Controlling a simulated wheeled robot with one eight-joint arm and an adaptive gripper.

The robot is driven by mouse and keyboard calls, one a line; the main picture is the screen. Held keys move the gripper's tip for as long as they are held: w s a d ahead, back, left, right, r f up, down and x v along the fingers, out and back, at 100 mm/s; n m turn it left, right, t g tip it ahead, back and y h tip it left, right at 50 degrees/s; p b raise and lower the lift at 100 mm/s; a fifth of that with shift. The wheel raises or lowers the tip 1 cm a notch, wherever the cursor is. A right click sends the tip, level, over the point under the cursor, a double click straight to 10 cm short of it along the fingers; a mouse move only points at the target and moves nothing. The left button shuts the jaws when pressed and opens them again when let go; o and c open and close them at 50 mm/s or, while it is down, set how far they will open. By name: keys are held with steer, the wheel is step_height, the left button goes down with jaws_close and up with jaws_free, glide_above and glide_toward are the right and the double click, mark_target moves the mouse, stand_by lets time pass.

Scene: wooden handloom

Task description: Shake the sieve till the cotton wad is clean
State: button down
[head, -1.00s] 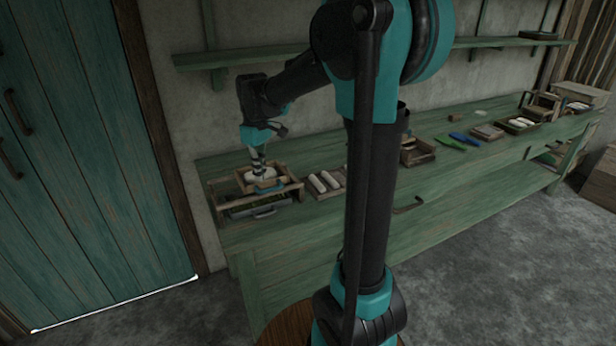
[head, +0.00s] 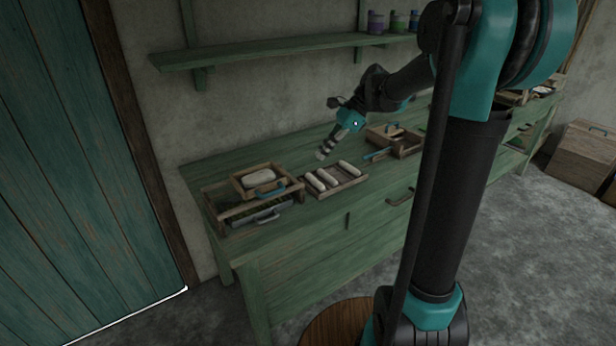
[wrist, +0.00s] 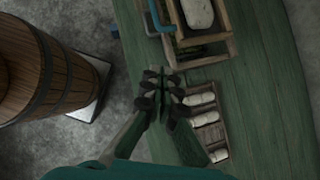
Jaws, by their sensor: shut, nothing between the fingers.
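The sieve (head: 242,197) is a small wooden frame with a blue handle (head: 268,188). It sits on a larger wooden frame (head: 212,211) at the left end of the green bench. The pale cotton wad (head: 257,176) lies inside the sieve; how clean it is cannot be told. In the wrist view, the wad (wrist: 198,12) and blue handle (wrist: 157,18) show at the top, partly cut off. My gripper (head: 321,155) is shut and empty, above the bench to the right of the sieve and apart from it. Its fingertips (wrist: 163,82) show together in the wrist view.
A shallow wooden tray (head: 362,183) with several white rolls lies right of the sieve. A wooden box (head: 407,147) stands further right. A grey-handled tray (head: 262,217) sits under the larger frame. A wooden barrel (wrist: 45,75) stands on the floor. A shelf (head: 270,50) runs above the bench.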

mark_target(277, 191)
steer(key=shift+a+r+x, duration=0.2)
steer(key=shift+a+x, duration=0.1)
steer(key=shift+x, duration=1.9)
steer(key=shift+a+r+x, duration=0.2)
steer(key=shift+a+x, duration=0.05)
steer(key=shift+x, duration=1.95)
steer(key=shift+a+r+x, duration=0.2)
steer(key=shift+a+x, duration=0.1)
steer(key=shift+x, duration=1.9)
steer(key=shift+s, duration=0.15)
steer(key=s+a, duration=0.1)
steer(key=a, duration=0.1)
steer(key=s+a, duration=0.2)
steer(key=shift+s+a, duration=0.1)
steer(key=shift+a, duration=0.3)
steer(key=shift+d, duration=0.1)
